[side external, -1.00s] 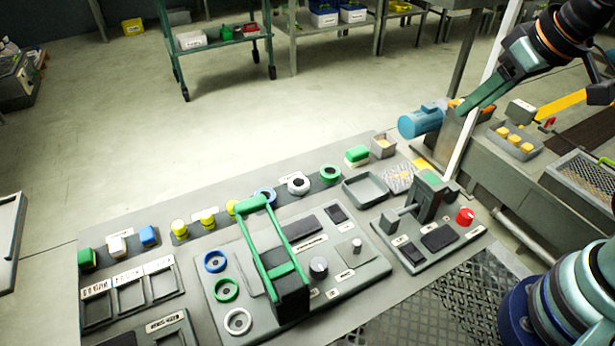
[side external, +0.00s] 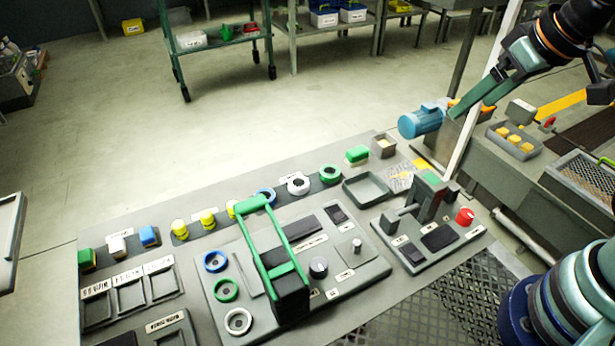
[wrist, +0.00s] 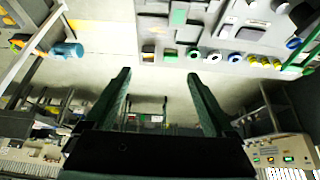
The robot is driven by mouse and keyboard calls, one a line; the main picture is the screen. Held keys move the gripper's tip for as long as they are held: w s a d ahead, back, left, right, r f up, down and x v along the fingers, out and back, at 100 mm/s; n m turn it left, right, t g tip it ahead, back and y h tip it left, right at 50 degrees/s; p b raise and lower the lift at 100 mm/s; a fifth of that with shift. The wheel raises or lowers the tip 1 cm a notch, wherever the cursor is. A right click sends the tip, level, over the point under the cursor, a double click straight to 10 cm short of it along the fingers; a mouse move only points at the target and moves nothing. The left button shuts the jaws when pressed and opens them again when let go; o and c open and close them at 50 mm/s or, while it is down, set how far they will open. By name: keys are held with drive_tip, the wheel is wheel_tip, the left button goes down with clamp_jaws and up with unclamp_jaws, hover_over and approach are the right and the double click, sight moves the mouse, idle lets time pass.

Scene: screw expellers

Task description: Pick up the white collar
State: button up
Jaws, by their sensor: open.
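A white collar (side external: 298,184) with a dark centre sits on the dark strip at the back of the work panel, between a blue collar (side external: 265,196) and a green collar (side external: 330,173). The white collar also shows in the wrist view (wrist: 212,57), beyond the fingertips and to the right. A second white ring (side external: 238,321) lies flat on the front panel, below a green ring (side external: 226,290) and a blue ring (side external: 215,262). My gripper (side external: 470,108) is open and empty, high up at the right, well away from the white collar. Both fingers (wrist: 159,75) show in the wrist view.
A green-handled lever (side external: 275,250) stands up from the panel in front of the strip. Yellow knobs (side external: 207,217) line the strip to the left. An empty grey tray (side external: 367,189) and a lever block with a red knob (side external: 465,216) lie to the right.

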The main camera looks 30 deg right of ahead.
drive_tip(key=w+a+r+n+g, duration=0.1)
drive_tip(key=w+a+r+n, duration=0.1)
drive_tip(key=w+a+n, duration=0.3)
drive_tip(key=n+g, duration=0.5)
drive_tip(key=n, duration=0.4)
hover_over(298, 177)
drive_tip(key=s, duration=0.2)
wheel_tip(298, 177, down, 15)
drive_tip(key=shift+m, duration=0.3)
wheel_tip(298, 177, down, 6)
drive_tip(key=shift+a+f, duration=0.1)
drive_tip(key=shift+a, duration=0.05)
drive_tip(key=shift+w+a+f, duration=0.1)
drive_tip(key=shift+w+f, duration=0.05)
drive_tip(key=shift+f, duration=1.25)
drive_tip(key=shift+w+a+f, duration=0.1)
drive_tip(key=shift+f, duration=1.3)
clamp_jaws()
drive_tip(key=shift+r, duration=0.1)
